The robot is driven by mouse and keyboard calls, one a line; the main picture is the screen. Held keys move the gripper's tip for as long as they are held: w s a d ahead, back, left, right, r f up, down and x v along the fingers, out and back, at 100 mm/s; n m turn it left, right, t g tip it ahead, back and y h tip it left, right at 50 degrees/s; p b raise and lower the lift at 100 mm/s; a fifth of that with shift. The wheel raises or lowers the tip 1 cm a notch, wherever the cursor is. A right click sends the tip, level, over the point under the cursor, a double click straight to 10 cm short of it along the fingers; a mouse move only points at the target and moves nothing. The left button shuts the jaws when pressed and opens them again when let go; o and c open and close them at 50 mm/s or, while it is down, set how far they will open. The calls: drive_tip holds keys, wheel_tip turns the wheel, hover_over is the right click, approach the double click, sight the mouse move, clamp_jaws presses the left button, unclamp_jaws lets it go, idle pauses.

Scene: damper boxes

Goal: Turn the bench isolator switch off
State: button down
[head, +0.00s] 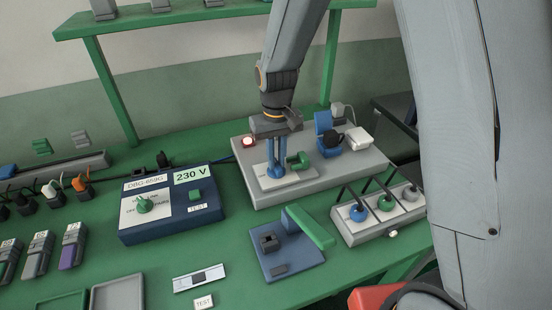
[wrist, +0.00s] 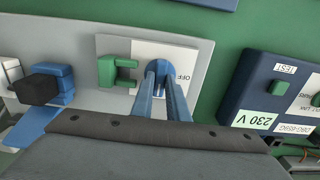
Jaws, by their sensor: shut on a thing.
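The bench isolator switch is a blue rotary knob (head: 276,173) on a light plate (head: 299,177), set on a grey panel (head: 360,172). In the wrist view the knob (wrist: 159,66) stands beside an "OFF" label (wrist: 184,73) on the plate's white half. My gripper (head: 277,164) points straight down, its two blue fingers closed on the knob; its fingertips (wrist: 160,76) hide much of the knob, so I cannot tell its exact angle. A green bracket (head: 298,160) stands beside the knob, also in the wrist view (wrist: 118,71).
A blue "230 V" tester (head: 170,223) lies to the left. A blue block with a green lever (head: 311,227) and a three-connector box (head: 391,228) lie in front.

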drive_tip(key=shift+n, duration=0.3)
drive_tip(key=n, duration=0.3)
drive_tip(key=shift+n+p, duration=0.3)
drive_tip(key=n, duration=0.4)
drive_tip(key=shift+n, duration=0.3)
drive_tip(key=n, duration=0.4)
drive_tip(key=shift+n, duration=2.5)
drive_tip(key=c, duration=1.7)
unclamp_jaws()
